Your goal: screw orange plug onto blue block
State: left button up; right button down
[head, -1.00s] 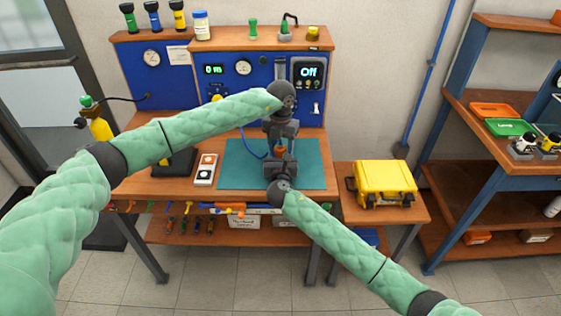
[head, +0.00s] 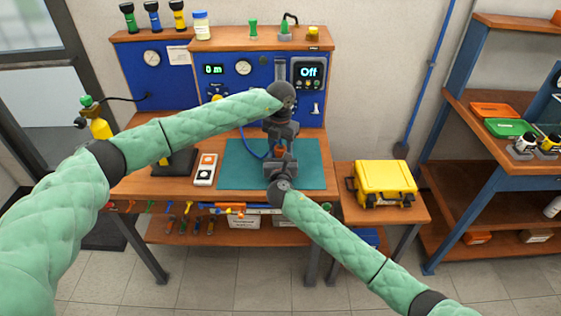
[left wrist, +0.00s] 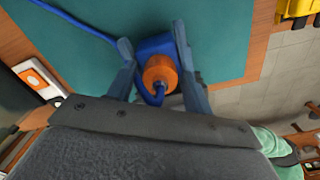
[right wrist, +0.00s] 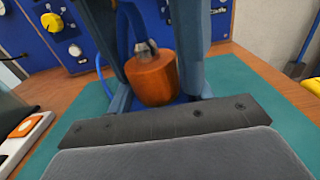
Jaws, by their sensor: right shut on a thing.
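The orange plug (head: 280,149) stands between my two grippers above the mat. In the left wrist view the plug (left wrist: 160,70) sits at the blue block (left wrist: 152,43), overlapping it. Whether its thread is engaged cannot be told. My left gripper (left wrist: 156,60) reaches down from above, its fingers apart on either side of the plug with slim gaps. My right gripper (head: 281,163) comes from the front and is shut on the blue block, mostly hidden beneath the plug (right wrist: 152,80) in the right wrist view. A metal fitting (right wrist: 145,47) shows at the plug's top.
The green mat (head: 232,175) lies on the wooden bench, with a white switch box (head: 204,169) to its left. A blue hose (left wrist: 75,17) runs across the mat. A yellow case (head: 385,182) stands on a side table at right. The blue gauge panel rises behind.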

pick_arm(q)
jog(key=shift+o, duration=0.7)
notch_tip(320, 180, up, 12)
pick_arm(e)
jog(key=c, duration=0.5)
grip_release()
